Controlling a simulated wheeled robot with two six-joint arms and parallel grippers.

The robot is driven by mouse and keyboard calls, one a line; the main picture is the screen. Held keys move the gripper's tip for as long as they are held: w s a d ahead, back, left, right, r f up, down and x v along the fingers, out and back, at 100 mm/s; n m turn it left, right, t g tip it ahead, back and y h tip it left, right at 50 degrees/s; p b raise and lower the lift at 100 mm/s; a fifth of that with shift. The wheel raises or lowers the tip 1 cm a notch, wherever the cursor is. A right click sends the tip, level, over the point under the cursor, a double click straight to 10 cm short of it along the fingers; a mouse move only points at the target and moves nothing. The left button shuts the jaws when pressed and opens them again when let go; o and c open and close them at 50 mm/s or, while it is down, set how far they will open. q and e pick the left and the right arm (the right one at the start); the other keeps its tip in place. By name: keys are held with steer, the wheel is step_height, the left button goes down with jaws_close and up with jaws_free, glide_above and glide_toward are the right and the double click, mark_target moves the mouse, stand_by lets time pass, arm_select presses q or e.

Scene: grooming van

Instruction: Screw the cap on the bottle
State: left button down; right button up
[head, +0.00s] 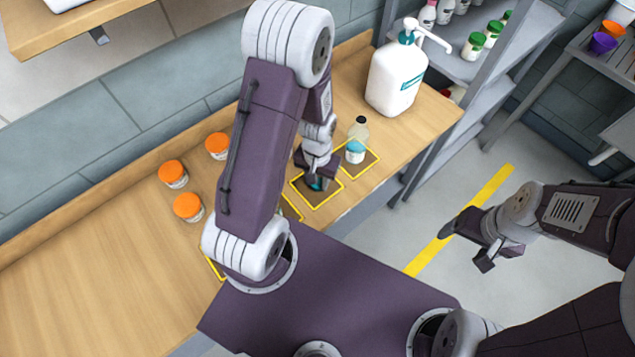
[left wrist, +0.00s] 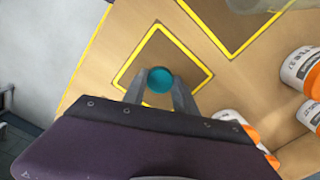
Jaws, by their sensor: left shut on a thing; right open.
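The bottle (head: 356,146) is clear with a teal and white lower part and a dark top. It stands upright on a yellow-bordered square at the right of the counter. My left gripper (head: 318,180) is shut on a round teal cap (left wrist: 160,80), over the neighbouring yellow-bordered square (head: 327,201), apart from the bottle. Whether the cap touches the square I cannot tell. My right gripper (head: 465,247) is open and empty, over the floor to the right of the counter.
Several jars with orange lids (head: 187,207) stand on the counter left of my left arm. A white pump bottle (head: 396,80) stands behind the bottle. A grey shelf (head: 465,70) with small bottles is at the back right. The counter's front left (head: 110,290) is clear.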

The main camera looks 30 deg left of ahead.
arm_select(q)
step_height(320, 180, up, 10)
steer(key=p, duration=0.1)
stand_by(0.4)
